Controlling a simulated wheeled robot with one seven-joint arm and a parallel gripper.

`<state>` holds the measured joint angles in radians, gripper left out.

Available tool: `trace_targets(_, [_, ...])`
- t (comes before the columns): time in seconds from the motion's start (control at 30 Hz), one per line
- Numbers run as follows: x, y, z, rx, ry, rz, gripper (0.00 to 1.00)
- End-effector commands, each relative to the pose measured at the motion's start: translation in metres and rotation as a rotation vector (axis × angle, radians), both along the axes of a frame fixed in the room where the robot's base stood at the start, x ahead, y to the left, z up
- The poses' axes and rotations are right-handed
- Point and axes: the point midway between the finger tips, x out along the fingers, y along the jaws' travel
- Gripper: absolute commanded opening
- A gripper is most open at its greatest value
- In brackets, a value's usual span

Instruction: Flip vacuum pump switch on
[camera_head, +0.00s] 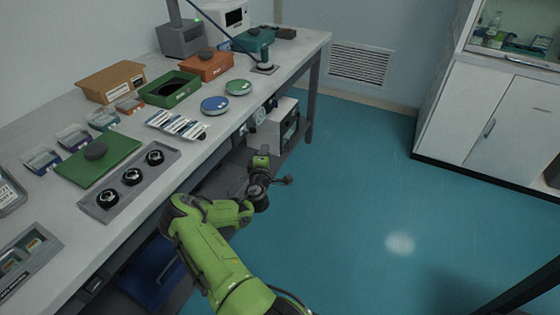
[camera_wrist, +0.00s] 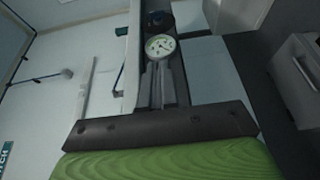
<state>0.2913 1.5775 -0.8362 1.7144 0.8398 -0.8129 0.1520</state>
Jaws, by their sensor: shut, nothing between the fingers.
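The likely vacuum pump is a pale box with a dark front (camera_head: 280,125) under the long table, on its lower shelf. A round white-faced gauge (camera_wrist: 160,46) with a dark round part behind it shows in the wrist view, just beyond my fingertips. I cannot tell whether the gauge touches them. My gripper (camera_wrist: 163,75) is shut and empty, its narrow fingers side by side. In the head view my gripper (camera_head: 261,153) is beside the table's front edge, near and in front of the pale box. No switch can be made out in either view.
The long table (camera_head: 215,140) carries trays, boxes and round lids. A white cabinet (camera_head: 500,120) stands at the right. The blue floor (camera_head: 370,190) between them is clear.

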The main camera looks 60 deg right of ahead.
Motion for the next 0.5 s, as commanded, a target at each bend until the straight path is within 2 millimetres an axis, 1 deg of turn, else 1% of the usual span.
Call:
trace_targets(0.03, [-0.011, 0.002, 0.0, 0.001, 0.006, -0.005, 0.0])
trace_targets(0.1, [-0.025, 0.005, -0.001, 0.0, 0.007, -0.006, 0.0])
trace_targets(0.23, [-0.048, 0.011, -0.002, 0.001, 0.007, -0.005, 0.0])
trace_targets(0.37, [-0.06, 0.014, -0.001, 0.002, 0.004, -0.002, 0.0])
trace_targets(0.5, [-0.062, 0.016, 0.0, 0.002, 0.002, 0.001, 0.0])
